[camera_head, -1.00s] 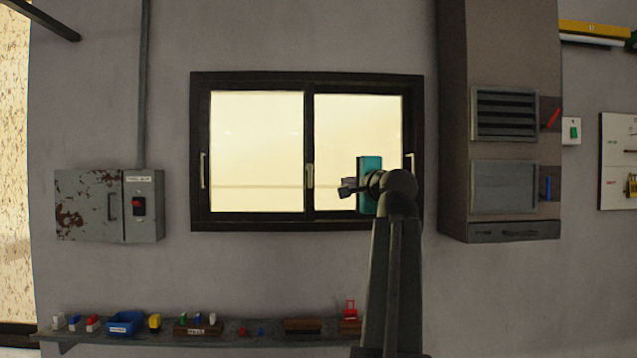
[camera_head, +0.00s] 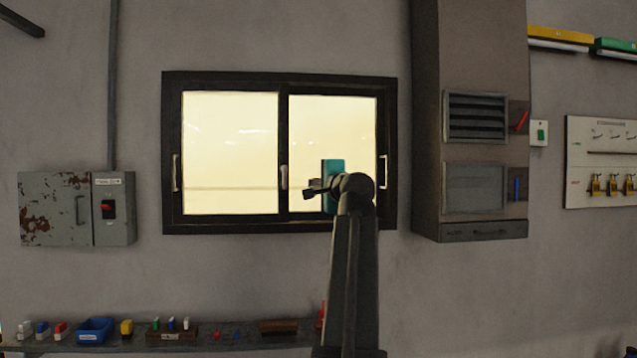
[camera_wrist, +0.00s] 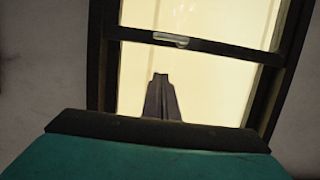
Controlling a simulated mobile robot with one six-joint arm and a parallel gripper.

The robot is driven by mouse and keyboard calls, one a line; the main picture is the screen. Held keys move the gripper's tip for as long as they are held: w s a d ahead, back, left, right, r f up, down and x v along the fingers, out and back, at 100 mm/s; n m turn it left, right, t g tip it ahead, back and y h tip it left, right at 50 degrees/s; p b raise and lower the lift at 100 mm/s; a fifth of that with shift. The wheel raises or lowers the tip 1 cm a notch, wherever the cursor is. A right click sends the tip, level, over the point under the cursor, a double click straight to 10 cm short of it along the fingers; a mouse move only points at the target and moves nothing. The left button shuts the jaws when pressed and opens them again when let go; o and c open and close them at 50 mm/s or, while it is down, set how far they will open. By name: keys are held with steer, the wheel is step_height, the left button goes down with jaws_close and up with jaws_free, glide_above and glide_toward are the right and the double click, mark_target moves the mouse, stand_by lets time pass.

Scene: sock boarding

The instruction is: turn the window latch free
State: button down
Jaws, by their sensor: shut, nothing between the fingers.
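The dark-framed sliding window (camera_head: 280,78) is on the grey wall, with two bright panes. A small pale latch (camera_head: 284,177) is on the middle upright, and it runs vertically. It appears as a pale bar on the dark cross-piece in the wrist view (camera_wrist: 170,40). My gripper (camera_head: 308,188) is just right of the latch in the head view, in front of the right pane and apart from the latch. In the wrist view my fingers (camera_wrist: 161,78) are together and empty, pointing at the latch with a gap between. The teal part behind the fingers is mine.
Pale handles stand on the left (camera_head: 176,173) and right (camera_head: 383,171) window sides. A tall grey-brown cabinet (camera_head: 427,120) juts out right of the window. A rusty electrical box (camera_head: 60,208) hangs at left. A shelf (camera_head: 120,342) with small items runs below.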

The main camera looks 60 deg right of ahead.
mark_target(284, 177)
steer(key=w+d+p, duration=0.1)
steer(key=w+p, duration=0.2)
steer(key=w, duration=0.4)
steer(key=shift+w, duration=0.3)
steer(key=shift+d, duration=0.1)
